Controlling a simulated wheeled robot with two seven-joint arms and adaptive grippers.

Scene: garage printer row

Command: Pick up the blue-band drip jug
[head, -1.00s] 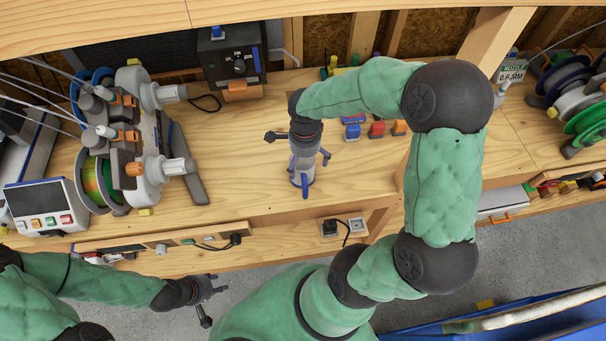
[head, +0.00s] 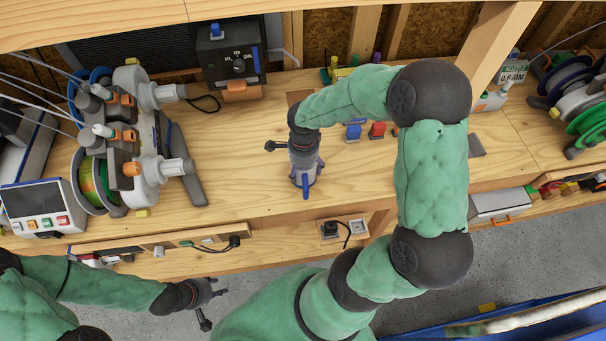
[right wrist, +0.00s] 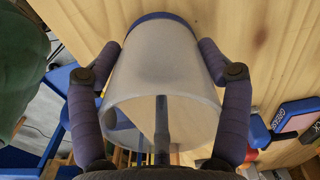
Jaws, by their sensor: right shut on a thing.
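The blue-band drip jug (head: 302,185) is a small translucent, whitish vessel with a blue band, near the front middle of the bench. In the right wrist view the jug (right wrist: 160,75) fills the middle, its blue band at the far end. My right gripper (head: 306,172) comes down over it from above. Its two purple fingers (right wrist: 160,76) press on opposite sides of the jug. I cannot tell whether the jug's base touches the bench. My left gripper (head: 213,301) is open and empty, low over the floor in front of the bench.
A spool machine (head: 130,150) and a control panel (head: 45,208) stand to the left. A black box (head: 232,55) is at the back. Blue (head: 353,132) and red (head: 377,130) blocks lie behind and right of the jug. Bench around the jug is clear.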

